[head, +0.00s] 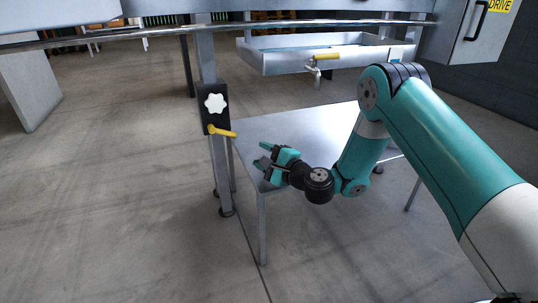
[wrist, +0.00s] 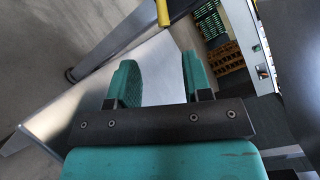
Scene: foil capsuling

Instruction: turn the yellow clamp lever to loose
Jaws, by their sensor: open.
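The yellow clamp lever (head: 222,132) sits at the lower end of a black plate (head: 209,99) on a steel post. It points to the right and slightly down, below a white star knob (head: 215,103). My gripper (head: 262,155) is open and empty, to the right of the lever and a little lower in the head view, apart from it. In the wrist view my two teal fingers (wrist: 159,60) stand apart with nothing between them. A yellow bar, probably this lever, shows at the top edge (wrist: 163,12), beyond the fingertips.
A steel table (head: 300,135) lies below and behind my gripper. A steel tray (head: 290,62) and a tap with another yellow handle (head: 327,57) are above, to the right. The steel post (head: 219,165) stands left of the gripper.

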